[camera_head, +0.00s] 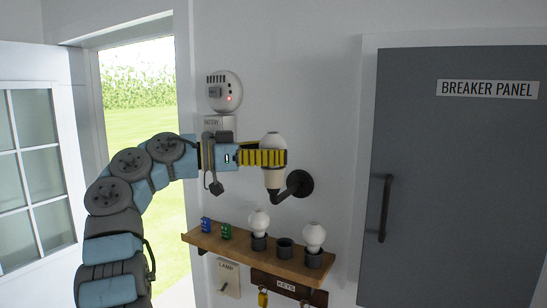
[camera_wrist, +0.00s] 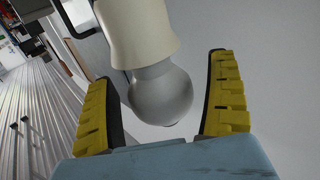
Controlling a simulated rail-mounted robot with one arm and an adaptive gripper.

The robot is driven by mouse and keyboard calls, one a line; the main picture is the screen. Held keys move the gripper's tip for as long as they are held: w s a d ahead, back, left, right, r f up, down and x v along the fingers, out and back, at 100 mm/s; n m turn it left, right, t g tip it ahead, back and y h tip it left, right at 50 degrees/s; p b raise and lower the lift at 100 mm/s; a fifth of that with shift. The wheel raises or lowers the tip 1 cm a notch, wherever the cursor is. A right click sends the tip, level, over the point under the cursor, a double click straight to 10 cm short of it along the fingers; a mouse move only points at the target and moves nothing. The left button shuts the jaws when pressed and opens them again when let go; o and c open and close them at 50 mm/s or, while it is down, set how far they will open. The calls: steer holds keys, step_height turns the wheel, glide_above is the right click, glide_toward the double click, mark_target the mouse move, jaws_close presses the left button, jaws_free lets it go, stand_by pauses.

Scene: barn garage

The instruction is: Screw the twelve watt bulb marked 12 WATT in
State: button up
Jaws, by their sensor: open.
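A white bulb (camera_head: 271,139) stands upright in the cream socket (camera_head: 272,178) of the wall lamp. In the wrist view the bulb (camera_wrist: 162,97) hangs below the socket (camera_wrist: 136,35), since that view is turned over. My gripper (camera_head: 265,157) is open, its yellow fingers on either side of the bulb, with gaps visible in the wrist view. Two more white bulbs stand in dark cups on the shelf, a left one (camera_head: 259,221) and a right one (camera_head: 314,235). An empty cup (camera_head: 285,249) is between them. No wattage marking is readable on any bulb.
The wooden shelf (camera_head: 245,246) also bears a blue item (camera_head: 206,225) and a green item (camera_head: 226,231). Below are a LAMP switch (camera_head: 228,278) and a KEYS rack (camera_head: 288,287). A round detector (camera_head: 224,92) is above my wrist. A grey breaker panel (camera_head: 455,170) is at right.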

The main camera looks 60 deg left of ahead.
steer(key=shift+d+f+n+y+b, duration=0.15)
steer(key=shift+n+y+b, duration=0.35)
steer(key=shift+b, duration=0.85)
steer(key=n+y+b, duration=0.1)
steer(key=y+b, duration=0.1)
steer(key=shift+b, duration=0.3)
steer(key=shift+n+y+b, duration=0.4)
steer(key=shift+y+b, duration=0.15)
steer(key=shift+y, duration=0.45)
steer(key=shift+n+y+b, duration=0.3)
steer(key=shift+n+b, duration=0.1)
steer(key=shift+b, duration=0.1)
steer(key=shift+w+n+g+y+b, duration=0.1)
steer(key=shift+n+g+y+b, duration=0.4)
steer(key=shift+n+y, duration=0.95)
steer(key=shift+r+n+g+y, duration=0.2)
steer(key=shift+n+y, duration=0.25)
steer(key=shift+y, duration=0.55)
steer(key=shift+r+n+g+y, duration=0.1)
steer(key=shift+n+g+y, duration=0.25)
steer(key=shift+y, duration=0.6)
steer(key=shift+n+g+y+p, duration=0.75)
steer(key=shift+n+y+p, duration=0.25)
steer(key=shift+y, duration=0.2)
steer(key=shift+f+n+g+y+p, duration=0.1)
steer(key=shift+n+g+y+p, duration=0.6)
steer(key=shift+y, duration=0.1)
